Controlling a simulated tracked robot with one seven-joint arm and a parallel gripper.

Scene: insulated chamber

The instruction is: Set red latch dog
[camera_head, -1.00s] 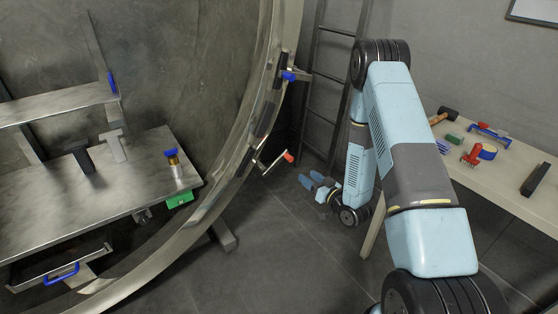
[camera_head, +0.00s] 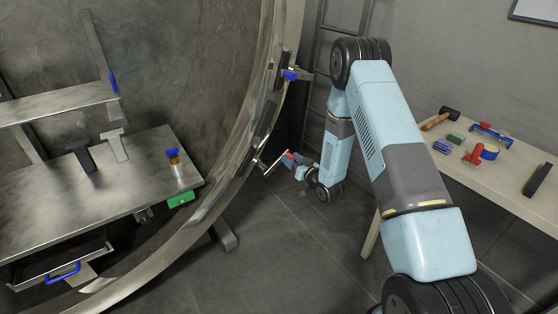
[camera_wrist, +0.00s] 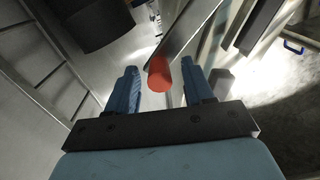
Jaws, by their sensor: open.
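The red latch dog is a metal lever with a red knob at its end, on the rim of the large round chamber opening (camera_head: 225,170). Its red knob (camera_head: 288,155) shows in the head view right of the rim, with the lever (camera_head: 272,165) running down-left from it. In the wrist view the red knob (camera_wrist: 159,73) appears between my two blue fingers. My gripper (camera_wrist: 160,88) is open, a finger on each side of the knob, and no contact is visible. In the head view my gripper (camera_head: 294,162) is beside the knob, which it partly overlaps.
A blue-handled latch (camera_head: 290,75) sits higher on the rim. A ladder (camera_head: 335,50) stands behind my arm. A table (camera_head: 480,175) with several tools is at right. Inside the chamber are a shelf (camera_head: 60,105) and a bench (camera_head: 80,200). The floor between is clear.

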